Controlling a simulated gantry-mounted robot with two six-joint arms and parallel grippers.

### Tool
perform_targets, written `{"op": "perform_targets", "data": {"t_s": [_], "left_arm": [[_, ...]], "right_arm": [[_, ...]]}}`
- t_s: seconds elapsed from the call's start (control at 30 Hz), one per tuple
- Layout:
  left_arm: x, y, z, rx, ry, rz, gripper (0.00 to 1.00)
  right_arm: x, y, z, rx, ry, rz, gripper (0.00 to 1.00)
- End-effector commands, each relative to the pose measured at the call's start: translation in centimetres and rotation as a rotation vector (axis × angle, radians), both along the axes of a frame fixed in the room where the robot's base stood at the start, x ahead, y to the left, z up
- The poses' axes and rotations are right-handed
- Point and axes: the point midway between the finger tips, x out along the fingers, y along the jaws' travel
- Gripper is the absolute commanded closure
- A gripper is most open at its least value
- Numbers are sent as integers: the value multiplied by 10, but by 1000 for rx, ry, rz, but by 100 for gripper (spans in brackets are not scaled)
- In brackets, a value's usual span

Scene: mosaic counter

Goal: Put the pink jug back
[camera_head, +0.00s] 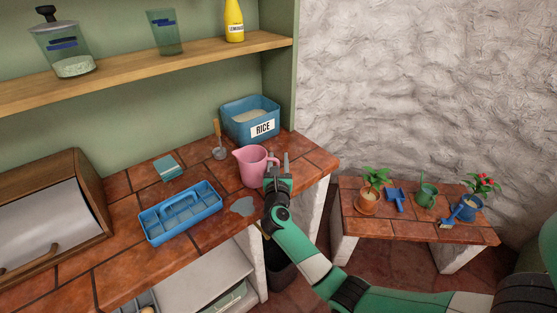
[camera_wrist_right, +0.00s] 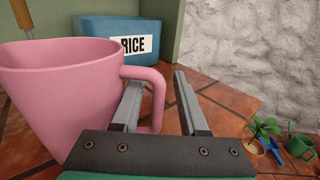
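The pink jug (camera_head: 250,168) stands upright on the tiled counter, its handle toward my right gripper. It fills the left of the right wrist view (camera_wrist_right: 62,95). My right gripper (camera_head: 278,160) is at the handle side of the jug. Its fingers are apart, and the handle (camera_wrist_right: 158,95) shows between them in the wrist view (camera_wrist_right: 158,78). The left finger appears within the handle's loop and the right finger lies outside it. Whether either finger touches the handle cannot be told. My left gripper is not in view.
A blue RICE bin (camera_head: 250,119) stands behind the jug, with a scoop (camera_head: 219,142) beside it. A blue caddy (camera_head: 180,213), a teal block (camera_head: 167,167) and a grey wet-looking patch (camera_head: 243,206) lie on the counter. A low bench (camera_head: 415,228) holds plants at right.

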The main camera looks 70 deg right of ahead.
Motion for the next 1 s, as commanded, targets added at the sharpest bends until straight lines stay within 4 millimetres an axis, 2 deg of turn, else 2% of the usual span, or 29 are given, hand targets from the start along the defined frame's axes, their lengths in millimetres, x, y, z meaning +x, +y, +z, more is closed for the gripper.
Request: {"op": "perform_targets", "data": {"t_s": [0.27,0.37,0.7,0.83,1.0], "left_arm": [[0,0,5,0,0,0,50],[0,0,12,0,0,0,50],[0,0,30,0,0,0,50],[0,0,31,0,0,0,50],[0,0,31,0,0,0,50]], "right_arm": [[-1,5,4,1,1,2,56],[-7,21,5,1,2,5,56],[-37,94,4,0,2,5,56],[-44,108,3,0,1,3,56],[-46,112,2,0,0,0,56]]}}
